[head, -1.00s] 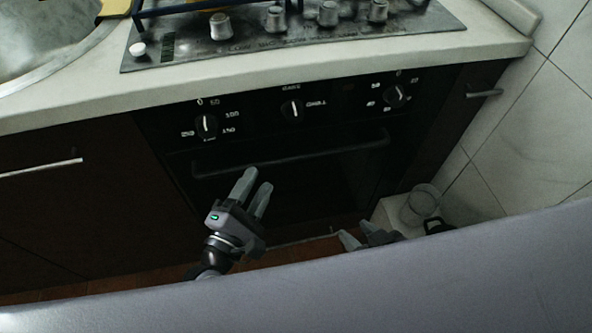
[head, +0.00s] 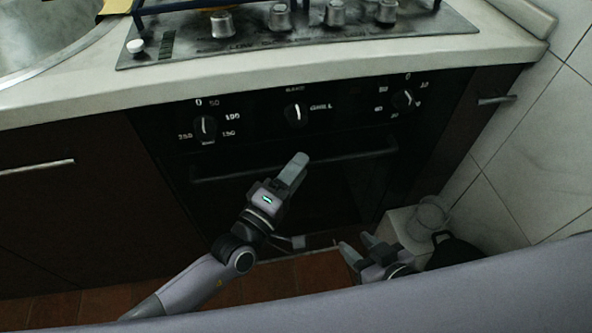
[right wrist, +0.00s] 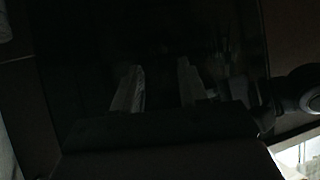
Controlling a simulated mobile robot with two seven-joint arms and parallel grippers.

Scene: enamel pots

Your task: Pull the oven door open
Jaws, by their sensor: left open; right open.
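The black oven door (head: 345,190) is shut under the control panel in the head view. Its dark bar handle (head: 235,174) runs across the top of the door. My left gripper (head: 292,168) is open in front of the door, with its fingertips just below or at the handle in the picture; I cannot tell whether they touch it. My right gripper (head: 358,246) is open and empty, low in front of the door's lower right part. Its two fingers (right wrist: 160,90) also show in the dark right wrist view, with nothing visible between them.
A hob with knobs (head: 280,18) sits on the white worktop (head: 300,60) above the oven. A glass jar (head: 430,213) and a dark object (head: 455,250) stand by the tiled wall (head: 530,165) at the right. A cabinet handle (head: 38,166) juts out at the left.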

